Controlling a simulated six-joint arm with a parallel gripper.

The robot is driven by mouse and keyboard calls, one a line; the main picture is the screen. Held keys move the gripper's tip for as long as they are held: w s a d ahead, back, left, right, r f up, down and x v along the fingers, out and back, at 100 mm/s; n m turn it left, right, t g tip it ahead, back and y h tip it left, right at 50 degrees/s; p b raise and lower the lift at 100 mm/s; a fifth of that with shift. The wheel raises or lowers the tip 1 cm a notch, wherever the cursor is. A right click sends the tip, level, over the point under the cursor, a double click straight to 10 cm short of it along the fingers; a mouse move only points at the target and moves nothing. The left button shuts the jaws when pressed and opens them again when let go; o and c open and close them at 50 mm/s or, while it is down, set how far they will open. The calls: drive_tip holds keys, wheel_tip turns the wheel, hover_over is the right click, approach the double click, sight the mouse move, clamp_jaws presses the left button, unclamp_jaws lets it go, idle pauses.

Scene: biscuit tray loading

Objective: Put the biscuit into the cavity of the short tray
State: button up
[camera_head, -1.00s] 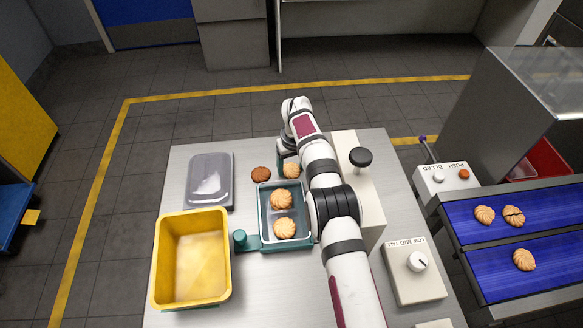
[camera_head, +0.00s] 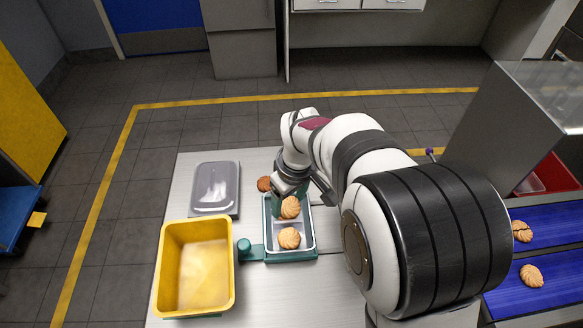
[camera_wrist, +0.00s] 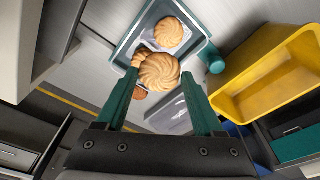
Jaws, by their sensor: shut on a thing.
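My gripper (camera_wrist: 160,88) is shut on a golden, swirl-ridged biscuit (camera_wrist: 160,72), held between its two green fingers. The teal-rimmed short tray (camera_head: 306,254) lies just beyond it; its rim also shows in the wrist view (camera_wrist: 125,52). One golden biscuit (camera_head: 289,238) lies in the tray's front part and shows in the wrist view (camera_wrist: 168,33). Part of another biscuit (camera_wrist: 140,56) peeks out behind the held one. In the head view my gripper (camera_head: 281,203) is over the tray's back part, beside a biscuit (camera_head: 290,207); I cannot tell whether that is the held one.
A dark brown biscuit (camera_head: 264,184) lies beside the tray's back left corner. A grey tray (camera_head: 231,206) is at the back left, and a yellow bin (camera_head: 166,270) at the front left. A teal knob (camera_head: 244,246) joins the tray's left side. Blue belts (camera_head: 560,285) carry biscuits at right.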

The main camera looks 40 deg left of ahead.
sight(289, 236)
drive_tip(key=shift+s+d, duration=0.8)
drive_tip(key=shift+f, duration=4.35)
drive_tip(key=shift+f, duration=0.25)
drive_tip(key=o, duration=0.5)
